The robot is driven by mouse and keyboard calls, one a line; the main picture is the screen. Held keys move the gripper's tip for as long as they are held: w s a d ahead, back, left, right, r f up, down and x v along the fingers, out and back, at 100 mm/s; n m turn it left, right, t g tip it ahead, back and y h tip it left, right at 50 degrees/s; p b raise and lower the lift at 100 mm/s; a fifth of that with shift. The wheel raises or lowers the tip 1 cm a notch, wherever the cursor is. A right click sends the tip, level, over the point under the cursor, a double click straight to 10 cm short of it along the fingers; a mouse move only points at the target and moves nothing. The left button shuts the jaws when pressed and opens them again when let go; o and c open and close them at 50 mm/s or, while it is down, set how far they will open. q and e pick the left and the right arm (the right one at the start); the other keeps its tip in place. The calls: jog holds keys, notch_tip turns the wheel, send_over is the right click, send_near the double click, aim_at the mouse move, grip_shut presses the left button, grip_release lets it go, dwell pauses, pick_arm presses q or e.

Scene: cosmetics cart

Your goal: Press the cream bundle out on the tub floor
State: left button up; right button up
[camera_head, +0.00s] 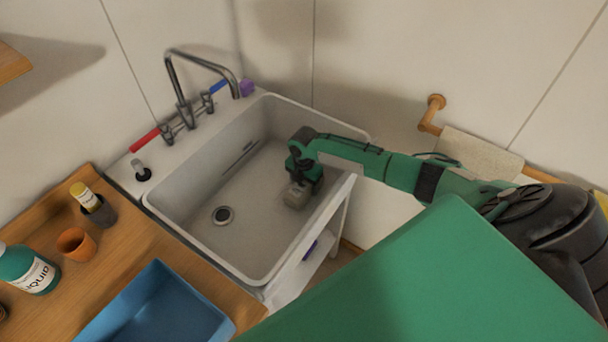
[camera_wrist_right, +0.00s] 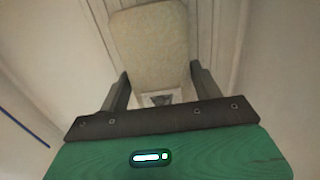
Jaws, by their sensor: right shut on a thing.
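The cream bundle (camera_head: 296,196) is a small pale block at the floor of the white tub (camera_head: 190,228), toward its right side. My right gripper (camera_head: 303,180) reaches down into the tub and is shut on the bundle from above. In the right wrist view the bundle (camera_wrist_right: 150,45) is a beige rounded block between the two dark fingers of my right gripper (camera_wrist_right: 157,85). Whether the bundle's underside touches the tub floor cannot be told. My left gripper is not in view.
A metal faucet (camera_head: 203,54) stands at the tub's back edge. A wooden counter with a blue bin (camera_head: 158,306), an orange cup (camera_head: 76,244) and a green bottle (camera_head: 30,270) stands at left.

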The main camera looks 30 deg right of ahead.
notch_tip(320, 180, up, 15)
jog(key=p, duration=1.3)
